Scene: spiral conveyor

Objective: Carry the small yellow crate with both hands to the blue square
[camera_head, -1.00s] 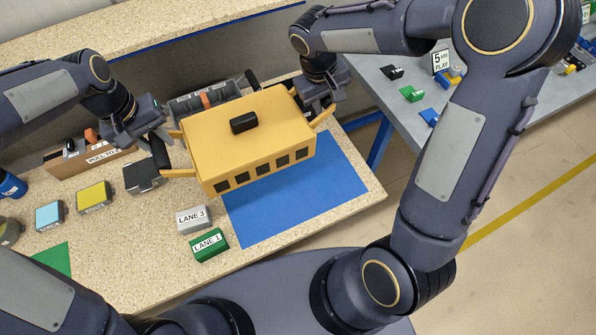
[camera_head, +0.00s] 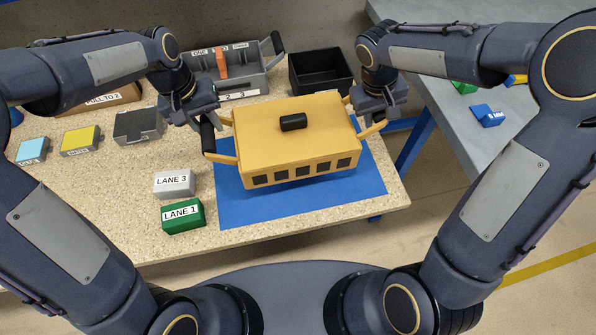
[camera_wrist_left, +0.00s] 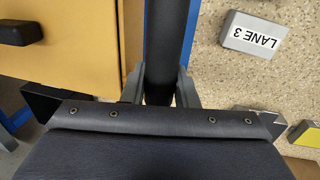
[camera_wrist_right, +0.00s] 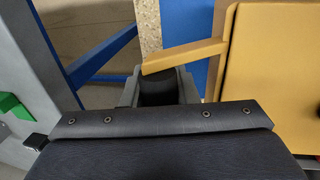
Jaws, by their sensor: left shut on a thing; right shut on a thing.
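The small yellow crate (camera_head: 290,150), closed on top with a black knob, is between my two grippers, over the blue square (camera_head: 245,208). I cannot tell if its base touches the square. My left gripper (camera_head: 205,125) is shut on the crate's black left handle, which also shows in the left wrist view (camera_wrist_left: 166,45). My right gripper (camera_head: 377,112) is shut on the right handle; the yellow arm of that handle shows in the right wrist view (camera_wrist_right: 185,55). The crate hides much of the square's middle and back.
A grey LANE 3 block (camera_head: 174,184) and a green LANE 1 block (camera_head: 183,216) stand left of the square. A grey divided tray (camera_head: 250,82) and a black bin (camera_head: 322,72) stand behind the crate. The table's front edge is close to the square.

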